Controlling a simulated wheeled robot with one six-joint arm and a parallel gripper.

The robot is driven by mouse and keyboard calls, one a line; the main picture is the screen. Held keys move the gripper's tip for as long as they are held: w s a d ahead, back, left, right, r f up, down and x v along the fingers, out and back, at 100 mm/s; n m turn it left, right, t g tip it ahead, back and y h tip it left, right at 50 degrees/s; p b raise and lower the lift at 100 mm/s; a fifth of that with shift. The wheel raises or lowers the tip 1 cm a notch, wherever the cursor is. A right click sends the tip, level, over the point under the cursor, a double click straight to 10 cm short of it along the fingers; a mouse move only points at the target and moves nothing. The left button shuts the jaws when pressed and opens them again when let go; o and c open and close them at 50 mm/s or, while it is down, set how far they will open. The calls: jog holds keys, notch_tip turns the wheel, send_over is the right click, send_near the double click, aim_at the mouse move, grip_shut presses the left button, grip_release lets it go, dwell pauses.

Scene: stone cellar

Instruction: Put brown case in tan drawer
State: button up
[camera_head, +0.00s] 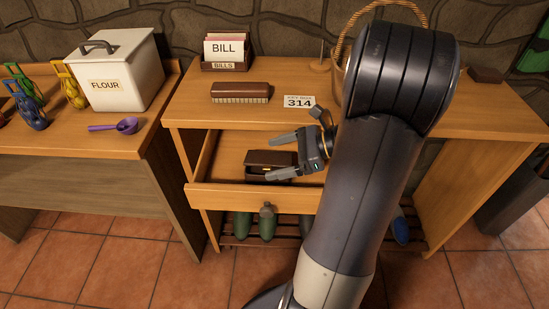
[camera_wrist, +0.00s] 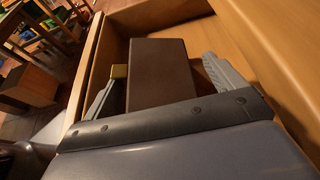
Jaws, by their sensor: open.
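The brown case (camera_head: 262,158) is a dark box inside the pulled-out tan drawer (camera_head: 255,197), near its left front. In the wrist view the case (camera_wrist: 160,72) lies between my two fingers, with the drawer's walls around it. My gripper (camera_head: 269,157) is open, one finger on each side of the case. A gap shows between the case and the right finger; I cannot tell whether the left finger touches it. The case seems to rest on the drawer floor, but its underside is hidden.
On the desk top above the drawer are a brush (camera_head: 240,91), a bill holder (camera_head: 226,53), a sign reading 314 (camera_head: 299,102) and a wicker basket (camera_head: 340,75) partly behind my arm. Green bottles (camera_head: 267,222) lie below. The drawer's right side is largely free.

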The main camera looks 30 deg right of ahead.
jog(key=p+v, duration=0.1)
jog(key=v, duration=1)
jog(key=shift+p, duration=0.4)
jog(key=shift+f, duration=0.1)
jog(key=shift+c, duration=0.3)
